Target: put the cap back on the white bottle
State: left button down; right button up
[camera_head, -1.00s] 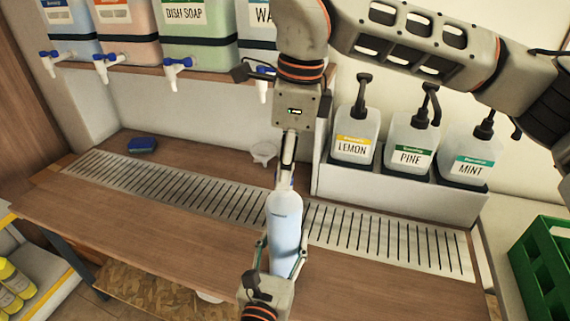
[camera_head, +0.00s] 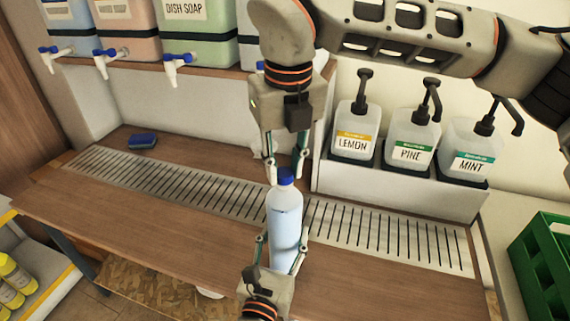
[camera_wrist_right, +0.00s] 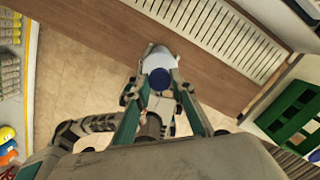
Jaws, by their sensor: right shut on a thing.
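The white bottle (camera_head: 285,225) stands upright in the head view, with pale blue contents showing through it. My left gripper (camera_head: 281,256), coming in from the bottom, has its fingers closed around the bottle's lower sides. The blue cap (camera_head: 286,176) sits at the top of the bottle, in line with its neck. My right gripper (camera_head: 286,173) points down from above and is shut on the cap. The wrist view shows the cap (camera_wrist_right: 159,78) between the right fingertips, with the bottle's pale shoulder (camera_wrist_right: 158,58) beneath. The neck thread is hidden.
A slotted drain grate (camera_head: 390,238) runs along the wooden counter (camera_head: 150,215). Pump bottles (camera_head: 411,145) stand in a white holder at the right; drums with taps (camera_head: 200,35) are on the shelf. A blue sponge (camera_head: 143,140) lies back left. A green crate (camera_head: 545,265) is far right.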

jog(key=m, duration=0.6)
jog(key=shift+a+h, duration=0.1)
jog(key=shift+h, duration=0.3)
jog(key=m, duration=0.3)
jog(key=shift+m, duration=0.4)
jog(key=m, duration=0.6)
jog(key=shift+w+g+h, duration=0.1)
jog(key=shift+g+h, duration=0.3)
jog(key=m, duration=0.4)
jog(key=shift+g, duration=0.3)
jog(key=m, duration=0.6)
jog(key=shift+w+g, duration=0.1)
jog(key=shift+g, duration=0.2)
jog(key=m, duration=0.6)
jog(key=shift+m+g, duration=0.3)
jog(key=shift+m, duration=0.1)
jog(key=o, duration=0.7)
